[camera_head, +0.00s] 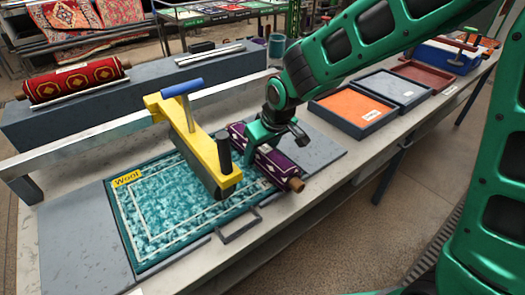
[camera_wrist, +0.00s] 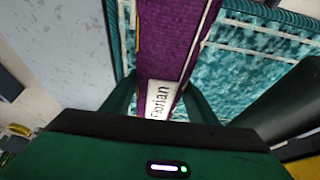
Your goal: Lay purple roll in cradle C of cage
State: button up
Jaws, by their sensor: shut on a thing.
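The purple roll (camera_head: 272,165) has a pale patterned band and a brown core end. It lies along the right edge of the teal rug, over the grey slab; I cannot tell whether it touches the slab. My gripper (camera_head: 265,148) is shut on it from above. No cage with lettered cradles can be made out. A long grey block (camera_head: 130,110) at the back left has light rails; a red patterned roll (camera_head: 75,81) lies on one, and another rail (camera_head: 210,54) is bare.
A yellow scrubber (camera_head: 205,155) with a blue handle stands over the teal rug (camera_head: 160,215), close left of my gripper. A metal rail crosses behind it. Orange, grey and red trays (camera_head: 352,109) line the table's right, with a blue box (camera_head: 445,57) beyond.

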jog(key=o, duration=1.6)
jog(key=shift+f, duration=0.1)
jog(key=shift+o, duration=0.2)
jog(key=v, duration=1)
jog(key=shift+s+d+r, duration=0.2)
jog(key=shift+s+d, duration=0.05)
jog(key=shift+d, duration=0.25)
